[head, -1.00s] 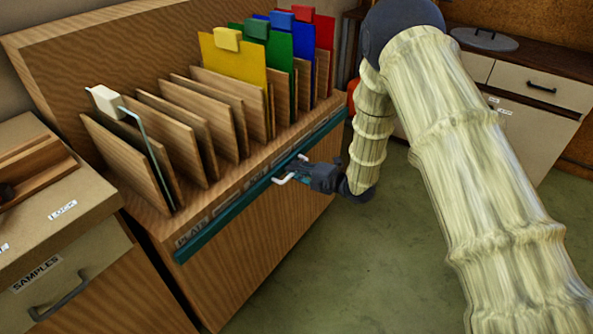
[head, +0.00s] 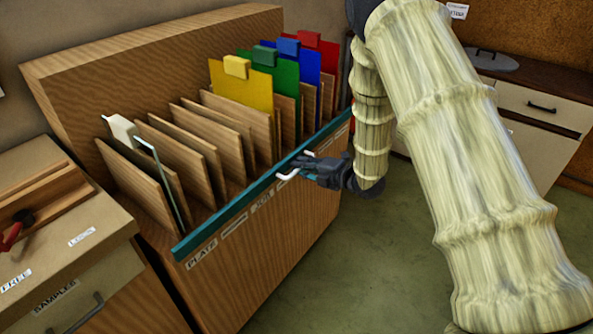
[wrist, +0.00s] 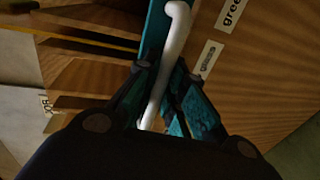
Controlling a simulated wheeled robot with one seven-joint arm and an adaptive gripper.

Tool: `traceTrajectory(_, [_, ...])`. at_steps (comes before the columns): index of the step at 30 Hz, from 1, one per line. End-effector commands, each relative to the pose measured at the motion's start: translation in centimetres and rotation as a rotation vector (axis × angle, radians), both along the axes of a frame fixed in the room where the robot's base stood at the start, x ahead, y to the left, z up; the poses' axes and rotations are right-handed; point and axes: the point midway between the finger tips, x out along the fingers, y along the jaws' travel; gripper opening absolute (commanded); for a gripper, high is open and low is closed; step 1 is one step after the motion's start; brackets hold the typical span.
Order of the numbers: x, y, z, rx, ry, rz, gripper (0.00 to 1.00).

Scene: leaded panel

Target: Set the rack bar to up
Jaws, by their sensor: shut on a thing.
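The rack bar (head: 232,212) is a long teal rail along the front top edge of the wooden rack (head: 235,275). It stands above the row of labels, which shows below it. A white handle (head: 285,176) sticks out from the bar. My gripper (head: 300,172) is at this handle, near the middle of the bar. In the wrist view the white handle (wrist: 172,55) passes between the fingers of my gripper (wrist: 163,95), which are shut on it. The teal bar (wrist: 152,40) runs behind the handle there.
The rack holds wooden dividers and yellow (head: 240,88), green, blue and red sheets, plus a clear pane with a white tab (head: 122,130) at the left. A samples cabinet (head: 75,285) stands at left, with a red-handled lever (head: 14,232). Green floor lies open in front.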

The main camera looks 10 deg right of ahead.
Motion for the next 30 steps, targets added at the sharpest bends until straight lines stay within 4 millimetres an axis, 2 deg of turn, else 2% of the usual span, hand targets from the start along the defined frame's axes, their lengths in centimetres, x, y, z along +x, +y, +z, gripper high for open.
traceTrajectory(1, [0.3,0.0,0.6,0.004,-0.009,-0.001,0.0])
traceTrajectory(7, [0.4,0.0,0.7,0.004,-0.012,-0.001,0.0])
traceTrajectory(8, [0.4,0.0,0.7,0.004,-0.012,-0.001,0.13])
traceTrajectory(9, [0.4,0.0,0.7,0.004,-0.012,-0.001,0.2])
traceTrajectory(12, [0.4,0.0,0.6,0.003,-0.011,0.0,0.34])
traceTrajectory(23, [0.0,-0.1,0.4,0.002,-0.005,0.001,0.34])
traceTrajectory(30, [-2.0,-2.2,0.9,0.001,-0.003,-0.001,0.34])
